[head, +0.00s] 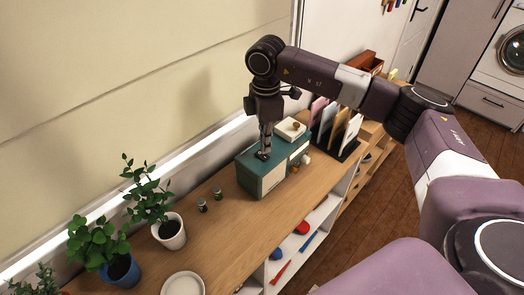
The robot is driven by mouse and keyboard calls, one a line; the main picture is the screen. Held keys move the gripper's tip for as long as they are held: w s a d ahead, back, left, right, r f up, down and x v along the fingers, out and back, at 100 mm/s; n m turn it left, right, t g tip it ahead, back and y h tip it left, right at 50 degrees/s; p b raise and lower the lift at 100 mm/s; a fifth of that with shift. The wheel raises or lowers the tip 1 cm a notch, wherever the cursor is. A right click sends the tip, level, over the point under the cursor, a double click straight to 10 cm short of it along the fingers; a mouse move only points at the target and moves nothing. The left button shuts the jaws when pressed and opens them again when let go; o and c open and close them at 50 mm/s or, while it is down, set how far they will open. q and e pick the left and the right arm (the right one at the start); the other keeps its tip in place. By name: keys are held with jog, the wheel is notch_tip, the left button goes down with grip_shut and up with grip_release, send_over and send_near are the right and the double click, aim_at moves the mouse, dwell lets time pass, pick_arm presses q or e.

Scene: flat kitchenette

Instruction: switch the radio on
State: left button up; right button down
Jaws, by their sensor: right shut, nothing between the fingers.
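The radio (270,182) is a teal box with a pale front panel, standing on the wooden sideboard against the wall. My right gripper (263,155) points down at the radio's top face, near its left part. Its fingers are shut with nothing between them. The fingertips appear at or just above the top; I cannot tell whether they touch. Any switch under the fingertips is hidden. My left gripper is not in view.
Potted plants (172,231), a white plate (183,284) and two small dark jars (218,193) stand left of the radio. A white box (289,129) and a rack of upright cards (338,130) are behind it. The sideboard (245,228) is bare in front.

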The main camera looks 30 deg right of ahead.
aim_at(265, 157)
jog(key=shift+r+p, duration=1.2)
jog(key=shift+r, duration=1.05)
